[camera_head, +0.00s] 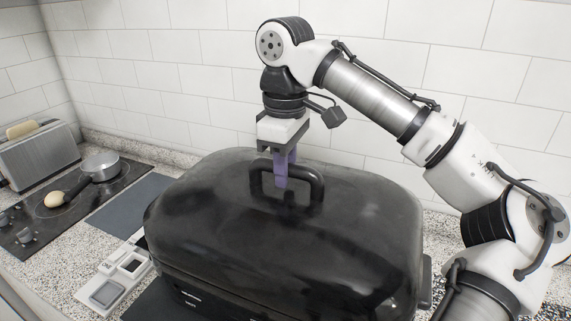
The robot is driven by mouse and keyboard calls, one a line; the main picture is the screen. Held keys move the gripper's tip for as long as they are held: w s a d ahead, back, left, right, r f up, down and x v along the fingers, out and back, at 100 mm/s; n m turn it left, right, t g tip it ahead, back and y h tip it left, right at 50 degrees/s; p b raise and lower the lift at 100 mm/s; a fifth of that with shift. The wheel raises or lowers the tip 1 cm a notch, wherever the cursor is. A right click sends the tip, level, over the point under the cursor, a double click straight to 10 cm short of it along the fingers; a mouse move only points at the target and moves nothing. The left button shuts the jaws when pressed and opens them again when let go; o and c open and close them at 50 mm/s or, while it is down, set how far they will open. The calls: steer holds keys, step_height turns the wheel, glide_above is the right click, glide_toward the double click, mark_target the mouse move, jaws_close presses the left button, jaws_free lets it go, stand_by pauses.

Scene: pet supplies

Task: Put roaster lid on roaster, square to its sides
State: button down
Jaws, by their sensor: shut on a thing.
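The roaster lid (350,225) is a large, dark domed cover with a raised handle (316,186) on top. My gripper (282,182) points down from above, its purple fingers shut on the lid's handle. Below the lid is the dark body of the roaster (200,299), mostly hidden by the lid. The lid lies over the roaster with its long side roughly along the roaster's long side. I cannot tell whether the rims touch all around.
A cooktop (75,205) at the left holds a small pot (100,166) and a round-ended utensil (55,199). A toaster (38,155) with bread stands behind. A white tray (108,290) lies left of the roaster. A tiled wall (180,100) rises close behind the roaster.

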steer(key=c, duration=1.1)
jaws_free()
steer(key=shift+c, duration=0.2)
step_height(320, 180, up, 12)
steer(key=shift+p, duration=0.35)
